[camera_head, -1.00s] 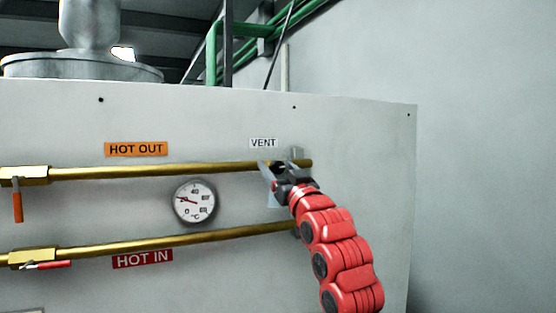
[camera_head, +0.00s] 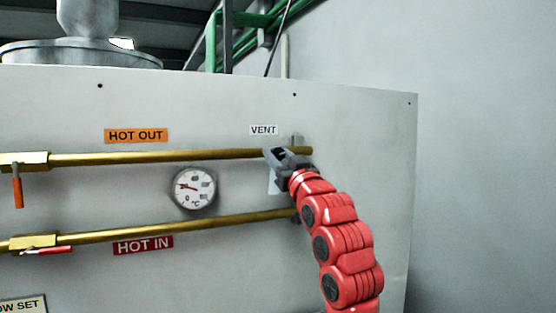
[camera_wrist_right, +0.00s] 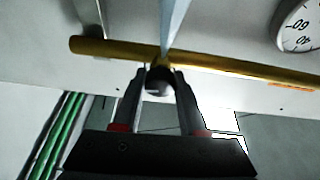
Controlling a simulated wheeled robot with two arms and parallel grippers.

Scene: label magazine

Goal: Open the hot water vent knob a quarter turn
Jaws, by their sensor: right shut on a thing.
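The vent knob (camera_wrist_right: 159,86) is a small grey, rounded piece under the brass pipe (camera_wrist_right: 115,50) in the right wrist view. My right gripper (camera_wrist_right: 160,80) has a finger on each side of it and is shut on it. In the head view my right gripper (camera_head: 279,157) is at the right end of the upper brass pipe (camera_head: 200,156), just below the white VENT label (camera_head: 263,130). There the knob is mostly hidden by the fingers, and its turn angle cannot be told. My left gripper is not in view.
The HOT IN pipe (camera_head: 190,226) runs below. Valves with an orange (camera_head: 17,192) and a red (camera_head: 48,251) handle are at far left. The panel's right side is clear.

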